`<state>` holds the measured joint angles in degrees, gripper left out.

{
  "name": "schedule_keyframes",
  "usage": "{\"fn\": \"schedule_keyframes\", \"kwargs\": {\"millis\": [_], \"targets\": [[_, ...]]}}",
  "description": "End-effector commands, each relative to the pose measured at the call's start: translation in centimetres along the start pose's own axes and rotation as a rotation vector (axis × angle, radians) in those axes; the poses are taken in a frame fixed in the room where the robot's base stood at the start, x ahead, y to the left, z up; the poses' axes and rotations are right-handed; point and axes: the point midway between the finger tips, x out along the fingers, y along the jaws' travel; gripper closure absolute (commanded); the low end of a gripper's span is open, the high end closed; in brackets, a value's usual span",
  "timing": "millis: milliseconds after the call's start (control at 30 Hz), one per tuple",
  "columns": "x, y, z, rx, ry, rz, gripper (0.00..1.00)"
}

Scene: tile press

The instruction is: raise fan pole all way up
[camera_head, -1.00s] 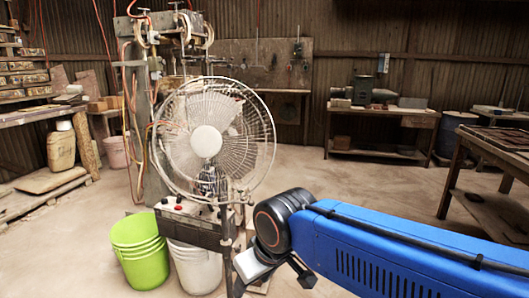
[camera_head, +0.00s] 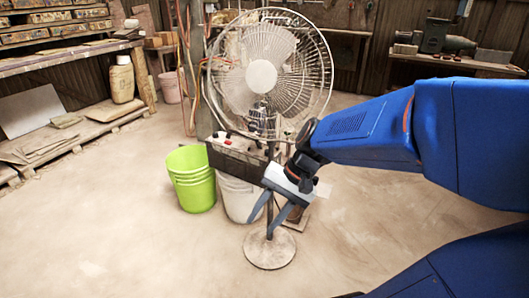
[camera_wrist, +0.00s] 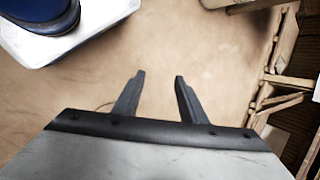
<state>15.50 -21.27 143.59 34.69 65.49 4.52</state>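The standing fan (camera_head: 262,76) is in the middle of the head view, with a white round cage. Its thin pole (camera_head: 270,148) runs down behind a box with red knobs and my gripper to a round base (camera_head: 268,250) on the floor. My gripper (camera_head: 259,229) is in front of the lower pole, fingers pointing down and left. In the wrist view my gripper (camera_wrist: 159,77) is open, with only floor between its fingers. The pole does not show in that view. Whether the fingers touch the pole cannot be told.
A green bucket (camera_head: 191,180) and a white bucket (camera_head: 236,197) stand left of the fan base. The box with red knobs (camera_head: 234,150) is above them. A low pallet (camera_head: 75,140) lies at left. A workbench (camera_head: 455,64) stands at the back right. The floor in front is clear.

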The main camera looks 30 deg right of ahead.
Motion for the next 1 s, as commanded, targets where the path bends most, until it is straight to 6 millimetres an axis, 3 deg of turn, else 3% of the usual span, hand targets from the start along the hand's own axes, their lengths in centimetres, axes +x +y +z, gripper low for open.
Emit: {"fn": "schedule_keyframes", "kwargs": {"millis": [367, 600, 833, 1000], "targets": [[0.8, -3.6, -6.9, 0.447, -0.203, -0.314, 0.62], [-0.1, -4.4, -13.4, 0.720, -0.299, -0.545, 0.62], [-1.6, -3.0, -21.1, 0.969, -0.364, -0.788, 0.62], [-3.0, -0.2, -27.1, 1.143, -0.394, -0.981, 0.62]]}}
